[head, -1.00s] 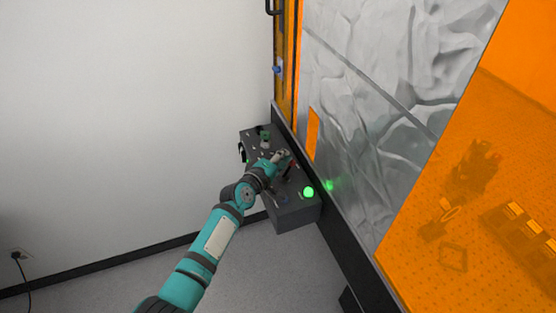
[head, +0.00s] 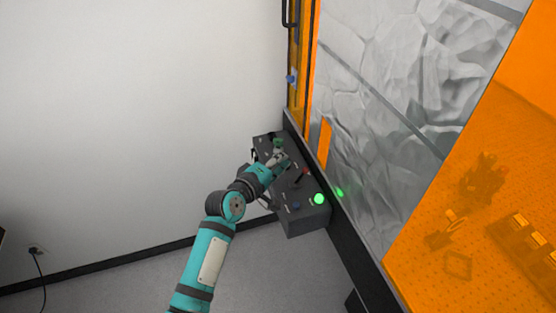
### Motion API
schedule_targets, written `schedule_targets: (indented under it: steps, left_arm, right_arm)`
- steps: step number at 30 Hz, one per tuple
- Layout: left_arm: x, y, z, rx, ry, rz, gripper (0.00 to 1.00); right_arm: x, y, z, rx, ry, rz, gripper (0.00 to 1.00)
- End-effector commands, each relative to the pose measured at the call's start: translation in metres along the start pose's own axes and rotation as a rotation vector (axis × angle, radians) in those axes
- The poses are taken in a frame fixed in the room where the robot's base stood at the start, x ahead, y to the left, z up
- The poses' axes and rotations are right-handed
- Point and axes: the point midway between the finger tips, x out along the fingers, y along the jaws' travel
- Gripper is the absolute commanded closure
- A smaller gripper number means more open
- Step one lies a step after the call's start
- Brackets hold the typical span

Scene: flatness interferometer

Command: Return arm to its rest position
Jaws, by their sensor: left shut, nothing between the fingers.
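My left arm, teal and dark grey, comes up from the bottom of the head view. Its gripper (head: 280,160) is shut with nothing in it. It is over the upper part of a dark grey control box (head: 307,221); I cannot tell whether it touches the box. A red lever or switch (head: 302,176) shows on the box just right of the gripper. A green lit button (head: 319,199) is at the box's near right end. A green knob (head: 278,143) shows beyond the gripper. My right gripper is not in view.
An orange-windowed enclosure with a grey metallic panel (head: 400,100) stands right of the box. Its dark lower frame (head: 347,238) runs close beside the box. A white wall (head: 130,110) is behind. A power outlet with a cable (head: 36,251) is at lower left. Grey floor lies below.

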Motion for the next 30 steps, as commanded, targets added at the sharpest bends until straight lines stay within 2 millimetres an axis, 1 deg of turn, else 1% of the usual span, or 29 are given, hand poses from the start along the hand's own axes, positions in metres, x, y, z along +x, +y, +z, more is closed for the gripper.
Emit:
schedule_targets:
  steps: [3,6,20,22,23,26,29,30]
  left_arm:
    - [-0.008,0.003,0.0,-0.001,0.001,-0.001,1.0]
    - [-0.011,0.005,0.0,0.0,0.001,-0.001,1.0]
    - [-0.011,0.004,0.0,0.0,0.001,-0.001,1.0]
    - [-0.01,-0.001,0.001,0.003,0.002,-0.01,1.0]
    - [-0.01,-0.007,0.001,0.007,0.002,-0.019,1.0]
    - [-0.009,-0.046,0.005,0.037,0.006,-0.077,1.0]
    - [-0.012,-0.111,0.013,0.095,0.005,-0.177,1.0]
    - [-0.015,-0.141,0.017,0.125,0.002,-0.224,1.0]
  right_arm:
    - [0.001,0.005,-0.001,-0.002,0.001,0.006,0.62]
    - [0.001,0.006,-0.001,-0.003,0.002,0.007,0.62]
    - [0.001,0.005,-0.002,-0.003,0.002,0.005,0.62]
    - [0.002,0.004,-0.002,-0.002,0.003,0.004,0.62]
    - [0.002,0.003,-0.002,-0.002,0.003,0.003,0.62]
    - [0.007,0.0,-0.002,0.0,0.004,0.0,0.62]
    - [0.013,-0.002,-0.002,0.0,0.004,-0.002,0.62]
    - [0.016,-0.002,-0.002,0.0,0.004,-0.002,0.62]
